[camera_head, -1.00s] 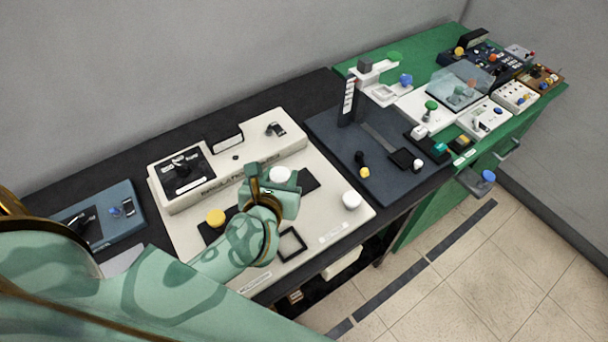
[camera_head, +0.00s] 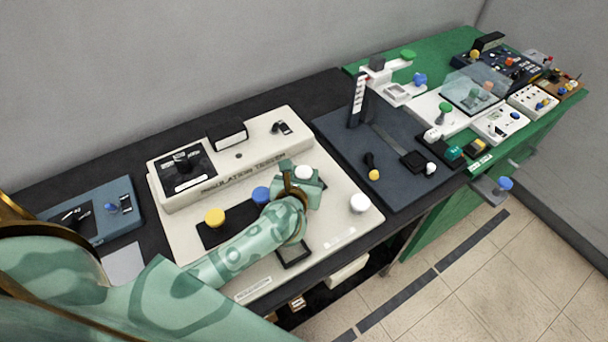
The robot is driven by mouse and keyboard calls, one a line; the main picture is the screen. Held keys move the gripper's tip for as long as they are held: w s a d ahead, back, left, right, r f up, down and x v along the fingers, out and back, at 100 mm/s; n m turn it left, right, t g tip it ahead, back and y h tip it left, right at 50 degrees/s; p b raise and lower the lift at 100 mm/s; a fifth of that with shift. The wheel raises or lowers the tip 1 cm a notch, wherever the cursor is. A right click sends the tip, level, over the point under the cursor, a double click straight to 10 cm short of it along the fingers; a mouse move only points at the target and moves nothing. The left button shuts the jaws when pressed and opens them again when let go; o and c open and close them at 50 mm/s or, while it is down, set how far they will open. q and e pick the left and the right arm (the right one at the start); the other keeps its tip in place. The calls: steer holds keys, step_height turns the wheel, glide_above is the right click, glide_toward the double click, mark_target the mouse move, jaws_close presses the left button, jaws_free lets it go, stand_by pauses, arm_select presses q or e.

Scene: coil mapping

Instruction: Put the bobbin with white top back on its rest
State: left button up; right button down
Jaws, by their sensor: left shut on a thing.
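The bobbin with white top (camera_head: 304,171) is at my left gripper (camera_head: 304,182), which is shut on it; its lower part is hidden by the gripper. They are over the right part of the cream insulation tester (camera_head: 325,215). A dark strip (camera_head: 207,237) on the tester carries a yellow-topped bobbin (camera_head: 215,217) at its left and a blue-topped one (camera_head: 261,194) beside my forearm. I cannot tell whether the held bobbin touches the strip. My right gripper is not in view.
A white round knob (camera_head: 360,203) stands at the tester's right edge. A blue box (camera_head: 92,211) is at left; a dark slab (camera_head: 398,185) with a post (camera_head: 357,100) is at right.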

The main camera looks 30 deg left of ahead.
arm_select(q)
steer(key=shift+f, duration=0.15)
steer(key=o, duration=1.1)
steer(key=shift+r, duration=0.25)
steer(key=shift+s+d+r, duration=0.1)
steer(key=shift+s, duration=0.2)
steer(key=p+v, duration=0.2)
steer(key=v, duration=0.9)
steer(key=shift+s, duration=0.25)
